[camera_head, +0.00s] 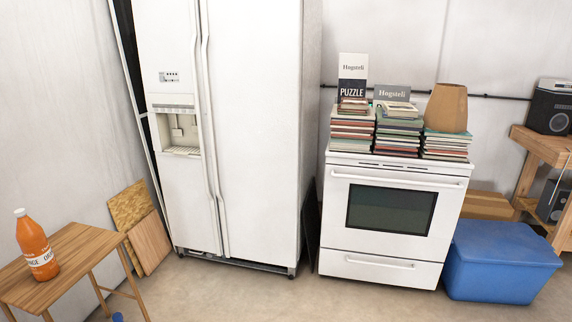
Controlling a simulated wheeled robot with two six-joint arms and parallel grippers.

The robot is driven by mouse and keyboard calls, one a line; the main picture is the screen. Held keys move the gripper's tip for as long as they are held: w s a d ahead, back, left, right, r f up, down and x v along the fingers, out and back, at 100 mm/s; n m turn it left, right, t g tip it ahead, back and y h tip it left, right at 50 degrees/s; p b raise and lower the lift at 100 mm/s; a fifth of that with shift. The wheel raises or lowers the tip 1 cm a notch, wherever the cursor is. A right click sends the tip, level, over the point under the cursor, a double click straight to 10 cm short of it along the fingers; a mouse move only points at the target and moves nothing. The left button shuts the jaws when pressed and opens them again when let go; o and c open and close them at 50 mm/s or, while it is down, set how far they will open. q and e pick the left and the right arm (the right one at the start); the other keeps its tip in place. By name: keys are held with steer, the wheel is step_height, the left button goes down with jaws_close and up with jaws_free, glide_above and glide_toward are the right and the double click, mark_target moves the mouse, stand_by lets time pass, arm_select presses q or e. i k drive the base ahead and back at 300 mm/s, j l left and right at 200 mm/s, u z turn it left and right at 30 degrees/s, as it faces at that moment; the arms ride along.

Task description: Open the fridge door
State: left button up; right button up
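A tall white fridge (258,130) stands left of centre in the head view, with two doors side by side. Both doors look shut, with a narrow seam between them. Two long vertical handles (208,110) run along the seam, one on each door. The left door has a water dispenser recess (180,135) and a small control panel (169,77). The top of the fridge is cut off by the frame. Neither of my grippers is in view.
A white oven (390,215) with stacked books (397,130) stands right of the fridge. A blue bin (502,262) is further right. A wooden table (75,262) with an orange bottle (36,246) stands at front left. Floor before the fridge is clear.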

mark_target(251, 50)
steer(key=i, duration=1.7)
